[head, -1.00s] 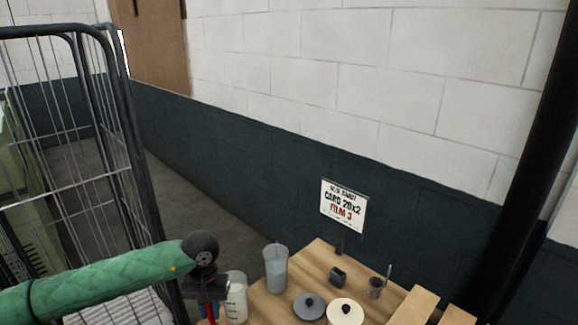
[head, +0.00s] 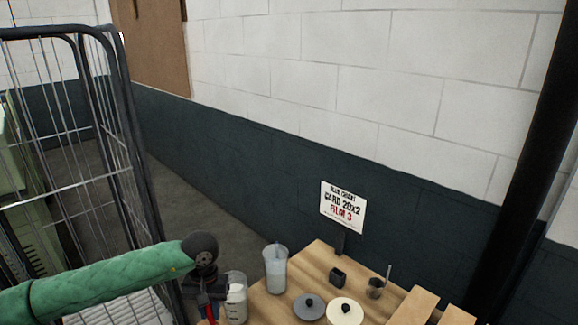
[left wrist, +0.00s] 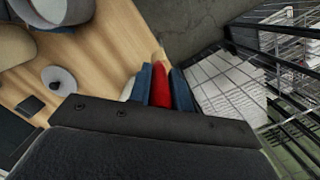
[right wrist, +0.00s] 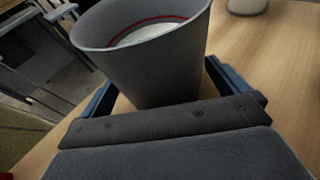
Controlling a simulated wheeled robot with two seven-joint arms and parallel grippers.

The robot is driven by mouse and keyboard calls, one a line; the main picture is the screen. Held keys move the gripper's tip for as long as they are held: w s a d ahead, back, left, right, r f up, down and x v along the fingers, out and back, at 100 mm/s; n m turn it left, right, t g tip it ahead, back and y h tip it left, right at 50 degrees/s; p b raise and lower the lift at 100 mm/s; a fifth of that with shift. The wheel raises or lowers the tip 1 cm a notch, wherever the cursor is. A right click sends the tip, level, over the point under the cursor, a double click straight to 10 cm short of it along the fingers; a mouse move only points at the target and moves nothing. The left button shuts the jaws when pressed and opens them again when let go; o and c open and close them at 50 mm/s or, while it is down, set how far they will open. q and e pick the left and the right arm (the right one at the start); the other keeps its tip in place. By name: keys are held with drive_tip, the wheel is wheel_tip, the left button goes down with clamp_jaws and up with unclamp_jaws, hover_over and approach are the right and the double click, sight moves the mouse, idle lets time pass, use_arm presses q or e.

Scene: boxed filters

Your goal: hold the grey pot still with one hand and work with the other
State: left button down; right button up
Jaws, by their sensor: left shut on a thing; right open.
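The grey pot (right wrist: 145,60) stands in the right wrist view, a tapered vessel with an open top, a red ring inside and pale contents. My right gripper (right wrist: 158,90) is open, with its blue fingers on either side of the pot; contact cannot be told. My left gripper (head: 211,300) is low in the head view, left of the wooden table's things. It is shut on a red thing (left wrist: 161,87), which shows between its blue fingers in the left wrist view. What the red thing is cannot be told. The right gripper is outside the head view.
A clear cup (head: 276,272) and a clear jug (head: 237,299) stand near my left gripper. A grey lid (head: 309,308), a cream lid (head: 345,314), a small black box (head: 338,276) and a dark cup (head: 375,288) lie beyond. A wire cage (head: 100,140) stands left.

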use_arm(q)
drive_tip(key=shift+w, duration=0.1)
use_arm(e)
drive_tip(key=shift+w+a+f, duration=0.1)
drive_tip(key=shift+a+f, duration=0.1)
drive_tip(key=shift+a, duration=0.2)
drive_tip(key=c, duration=0.6)
drive_tip(key=shift+o, duration=0.2)
use_arm(q)
drive_tip(key=shift+r, duration=0.1)
